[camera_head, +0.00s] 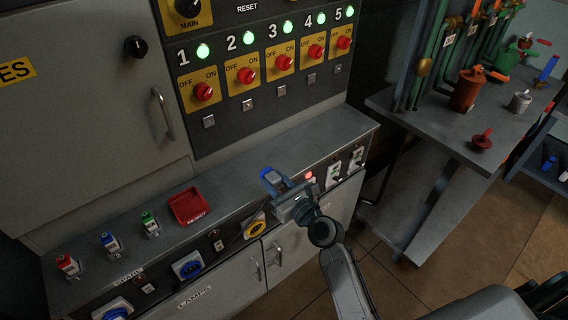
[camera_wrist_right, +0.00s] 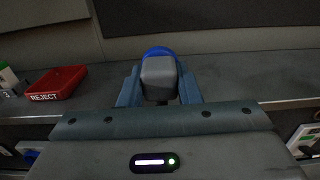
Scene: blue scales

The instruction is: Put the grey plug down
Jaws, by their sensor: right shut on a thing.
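The grey plug (camera_wrist_right: 159,78) with a blue end sits between the two blue-grey fingers of my right gripper (camera_wrist_right: 160,92) in the wrist view. The fingers are shut on its sides. In the head view the plug (camera_head: 269,175) shows at the tip of my right gripper (camera_head: 279,184), over the right part of the grey ledge (camera_head: 232,172). I cannot tell whether the plug touches the ledge. Its lower part is hidden by the gripper. My left gripper is not in view.
A red REJECT tray (camera_head: 188,206) stands on the ledge, left of my gripper. Red, blue (camera_head: 110,243) and green plugs stand farther left. The ledge between tray and gripper is clear. A switch panel (camera_head: 262,75) rises behind. A workbench (camera_head: 435,125) stands at right.

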